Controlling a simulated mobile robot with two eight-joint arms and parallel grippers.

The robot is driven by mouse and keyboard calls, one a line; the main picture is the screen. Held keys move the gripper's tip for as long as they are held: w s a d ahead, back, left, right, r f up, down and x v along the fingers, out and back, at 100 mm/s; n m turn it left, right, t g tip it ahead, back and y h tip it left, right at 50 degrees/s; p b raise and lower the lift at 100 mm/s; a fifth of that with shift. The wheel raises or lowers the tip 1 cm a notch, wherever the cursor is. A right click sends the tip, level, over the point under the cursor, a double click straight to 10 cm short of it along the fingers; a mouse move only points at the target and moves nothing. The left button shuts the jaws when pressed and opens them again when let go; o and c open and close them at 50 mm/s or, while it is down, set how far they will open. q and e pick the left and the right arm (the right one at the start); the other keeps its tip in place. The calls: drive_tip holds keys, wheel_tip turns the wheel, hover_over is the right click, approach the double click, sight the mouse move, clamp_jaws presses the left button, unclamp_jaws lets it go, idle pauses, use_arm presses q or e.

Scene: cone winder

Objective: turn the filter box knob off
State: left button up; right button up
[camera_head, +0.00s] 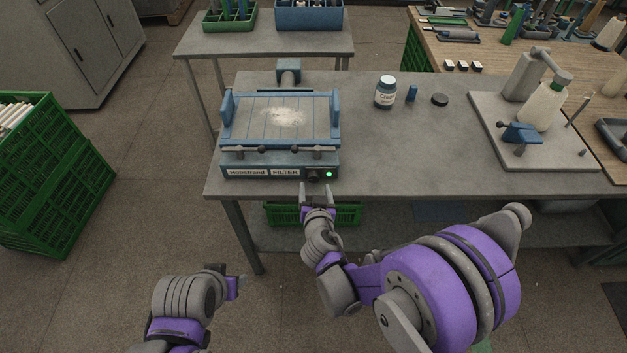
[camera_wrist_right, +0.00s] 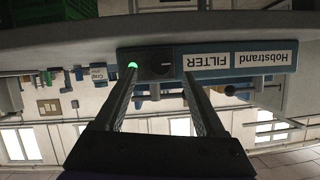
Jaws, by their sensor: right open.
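The filter box (camera_head: 280,125) is a blue and grey unit on the grey table, with a "Hobstrand FILTER" label on its front. Its dark knob (camera_head: 312,174) sits at the right of the front panel, beside a lit green lamp (camera_head: 328,174). In the right wrist view, which is upside down, the knob (camera_wrist_right: 154,64) shows between my fingers, with the green lamp (camera_wrist_right: 132,66) at its left. My right gripper (camera_head: 317,189) is open just in front of the knob, apparently not touching it. My left gripper (camera_head: 240,281) is low at the left, away from the table; its jaw state is unclear.
A lidded jar (camera_head: 385,92), a small blue item (camera_head: 412,93) and a dark puck (camera_head: 439,99) stand right of the box. A grey board (camera_head: 490,110) with a bottle is farther right. Green crates (camera_head: 50,170) stand at left. A green crate (camera_head: 345,214) sits under the table.

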sight(314, 179)
drive_tip(key=shift+x, duration=2.35)
drive_tip(key=shift+c, duration=0.2)
clamp_jaws()
